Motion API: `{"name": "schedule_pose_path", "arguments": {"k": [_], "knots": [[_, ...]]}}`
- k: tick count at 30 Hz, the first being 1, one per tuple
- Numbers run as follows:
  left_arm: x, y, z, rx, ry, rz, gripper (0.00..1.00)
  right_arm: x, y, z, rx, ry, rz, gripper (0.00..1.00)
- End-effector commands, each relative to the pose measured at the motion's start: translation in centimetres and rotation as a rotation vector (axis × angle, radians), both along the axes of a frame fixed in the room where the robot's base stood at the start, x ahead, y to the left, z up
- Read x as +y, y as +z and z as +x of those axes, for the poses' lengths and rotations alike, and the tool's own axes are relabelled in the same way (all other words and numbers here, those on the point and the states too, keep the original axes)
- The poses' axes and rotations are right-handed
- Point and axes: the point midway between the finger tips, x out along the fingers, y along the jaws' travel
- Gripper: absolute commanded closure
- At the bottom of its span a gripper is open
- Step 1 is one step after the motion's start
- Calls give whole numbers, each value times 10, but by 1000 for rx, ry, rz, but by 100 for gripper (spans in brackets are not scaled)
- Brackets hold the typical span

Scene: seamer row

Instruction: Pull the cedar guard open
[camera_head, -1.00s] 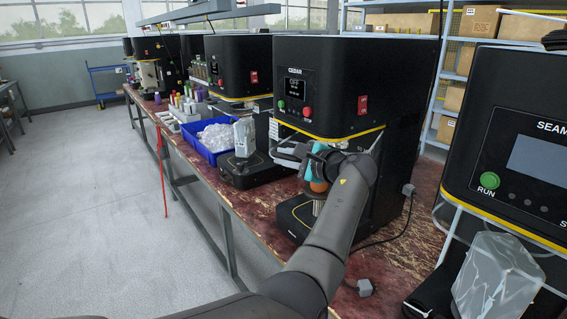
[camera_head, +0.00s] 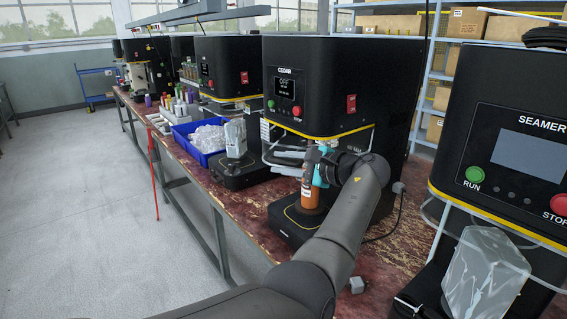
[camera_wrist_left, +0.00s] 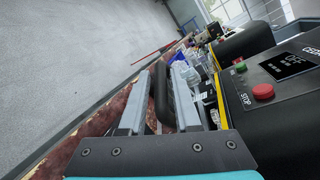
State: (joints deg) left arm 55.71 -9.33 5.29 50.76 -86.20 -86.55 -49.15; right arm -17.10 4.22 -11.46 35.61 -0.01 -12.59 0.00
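The Cedar machine (camera_head: 325,75) is a black box with yellow trim, an OFF display and green and red buttons; it also shows in the left wrist view (camera_wrist_left: 285,85). Its clear guard (camera_head: 372,137) shows only as a thin edge, mostly hidden by my arm. My left gripper (camera_head: 283,160) is at the machine's front, below the head. In the left wrist view, a black handle (camera_wrist_left: 162,95) lies between its two grey fingers, close to the right finger, with a narrow gap at the left one. My right gripper is out of view.
An orange bottle (camera_head: 311,197) stands on the machine's base behind my wrist. A Seamer machine (camera_head: 510,130) with a clear bag (camera_head: 485,275) is at the right. A blue bin (camera_head: 186,140) lies to the left. The floor (camera_head: 85,200) left of the bench is clear.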

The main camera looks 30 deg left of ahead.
Motion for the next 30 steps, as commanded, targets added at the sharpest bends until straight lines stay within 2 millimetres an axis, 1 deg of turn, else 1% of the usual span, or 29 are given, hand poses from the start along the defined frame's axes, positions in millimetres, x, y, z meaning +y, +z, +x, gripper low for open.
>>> {"name": "schedule_pose_path", "arguments": {"k": [5, 8, 11, 15, 18, 21, 24, 30], "knots": [[-1, 0, 0, 0, -2, 0, 69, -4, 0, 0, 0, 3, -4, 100], [-6, 1, 0, -1, -4, -1, 69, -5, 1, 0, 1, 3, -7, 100], [-19, 4, -2, -1, -5, -1, 69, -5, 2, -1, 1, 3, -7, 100], [-43, 10, -6, -1, -5, -1, 69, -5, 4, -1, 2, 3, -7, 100], [-57, 13, -8, -1, -4, -1, 69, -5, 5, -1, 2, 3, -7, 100], [-67, 15, -11, 0, -2, 0, 69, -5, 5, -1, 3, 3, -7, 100], [-72, 16, -11, 0, -1, 0, 69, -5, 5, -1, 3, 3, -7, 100], [-72, 16, -12, 0, -1, 1, 69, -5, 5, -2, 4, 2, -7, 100]]}}
